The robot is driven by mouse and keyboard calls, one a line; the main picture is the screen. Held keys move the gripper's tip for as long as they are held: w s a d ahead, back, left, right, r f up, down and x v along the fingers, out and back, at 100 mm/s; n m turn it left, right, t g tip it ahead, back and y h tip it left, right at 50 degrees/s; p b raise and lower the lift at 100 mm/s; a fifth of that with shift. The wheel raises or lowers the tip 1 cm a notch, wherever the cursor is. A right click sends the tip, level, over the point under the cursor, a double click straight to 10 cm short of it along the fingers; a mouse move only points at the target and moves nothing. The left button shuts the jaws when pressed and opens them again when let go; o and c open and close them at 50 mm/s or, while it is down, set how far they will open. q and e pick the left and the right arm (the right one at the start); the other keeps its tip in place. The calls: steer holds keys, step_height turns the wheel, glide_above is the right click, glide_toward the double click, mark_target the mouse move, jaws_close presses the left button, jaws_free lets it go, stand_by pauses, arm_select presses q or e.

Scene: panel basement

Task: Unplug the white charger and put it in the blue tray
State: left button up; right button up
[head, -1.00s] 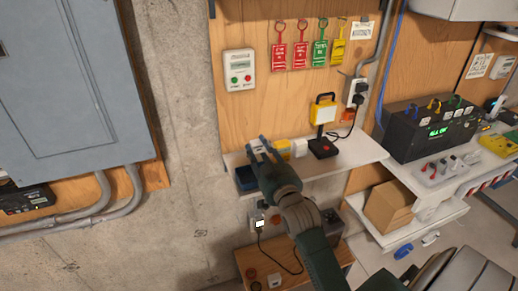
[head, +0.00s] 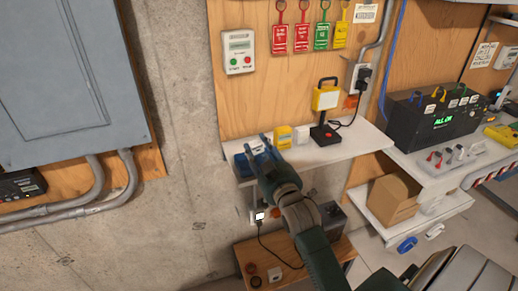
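The blue tray (head: 243,166) sits at the left end of the white wall shelf, partly hidden by my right gripper (head: 269,141). My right gripper is above the tray's right side, with its fingers apart. A small white piece (head: 257,151) shows at the fingers, over or in the tray; I cannot tell whether it is the charger or whether it touches the tray floor. Another white block with a dark cord (head: 259,215) is at the outlet below the shelf. My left gripper is out of view.
On the shelf (head: 345,148) stand a yellow box (head: 283,137), a small white block (head: 301,134) and a yellow work lamp (head: 326,100). A black power unit (head: 432,122) is at right. A cardboard box (head: 392,199) sits on the lower shelf. Bare concrete lies left of the tray.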

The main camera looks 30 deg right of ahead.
steer(key=shift+o, duration=1)
steer(key=shift+s, duration=0.1)
steer(key=v, duration=1.2)
